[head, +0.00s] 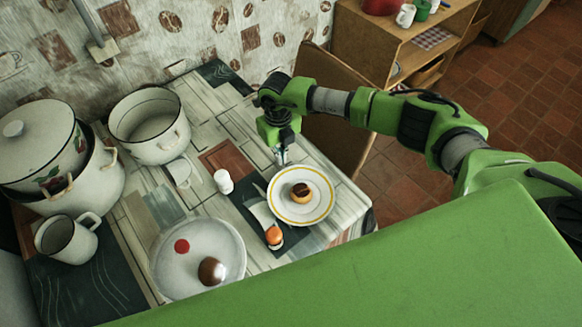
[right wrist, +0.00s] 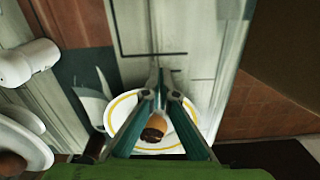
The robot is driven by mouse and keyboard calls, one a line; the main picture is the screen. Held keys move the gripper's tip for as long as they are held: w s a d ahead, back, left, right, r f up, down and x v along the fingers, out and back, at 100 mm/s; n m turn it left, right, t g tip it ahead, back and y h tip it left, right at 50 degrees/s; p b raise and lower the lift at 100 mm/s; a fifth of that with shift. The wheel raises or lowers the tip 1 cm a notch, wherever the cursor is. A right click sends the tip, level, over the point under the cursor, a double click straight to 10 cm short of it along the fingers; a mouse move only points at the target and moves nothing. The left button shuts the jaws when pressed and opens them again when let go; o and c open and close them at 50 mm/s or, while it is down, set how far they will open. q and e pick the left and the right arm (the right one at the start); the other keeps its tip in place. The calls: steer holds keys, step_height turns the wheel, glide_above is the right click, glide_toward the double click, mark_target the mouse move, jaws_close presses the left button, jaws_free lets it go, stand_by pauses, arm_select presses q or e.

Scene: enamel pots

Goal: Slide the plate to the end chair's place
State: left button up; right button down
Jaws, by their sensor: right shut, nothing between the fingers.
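The white plate (head: 302,214) with a yellow ring lies near the right end of the table, with a small chocolate-topped pastry (head: 300,193) on it. A brown chair (head: 337,118) stands at the table's far right end. My right gripper (head: 281,160) points down, shut and empty, just beyond the plate's upper left rim; I cannot tell whether it touches the rim. In the right wrist view, its closed fingers (right wrist: 164,92) partly cover the plate (right wrist: 121,108) and pastry (right wrist: 154,130). My left gripper is not in view.
A white shaker (head: 223,181) and an egg in a cup (head: 274,237) stand left of the plate. A larger plate (head: 172,272) holds a brown egg and a red item. Pots (head: 150,125) and a mug (head: 68,238) fill the left. The table's right edge is close to the plate.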

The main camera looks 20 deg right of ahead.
mark_target(291, 179)
steer(key=s+p, duration=0.1)
steer(key=s+d+p, duration=0.1)
steer(key=s, duration=0.3)
steer(key=shift+d+r+p, duration=0.15)
steer(key=shift+r+p, duration=0.1)
steer(key=shift+p, duration=0.15)
steer(key=shift+s+f+p, duration=0.15)
steer(key=shift+s+p, duration=0.15)
steer(key=shift+s, duration=0.05)
steer(key=shift+f, duration=0.3)
steer(key=shift+w+f+b, duration=0.1)
steer(key=shift+f+b, duration=0.35)
steer(key=shift+f, duration=0.2)
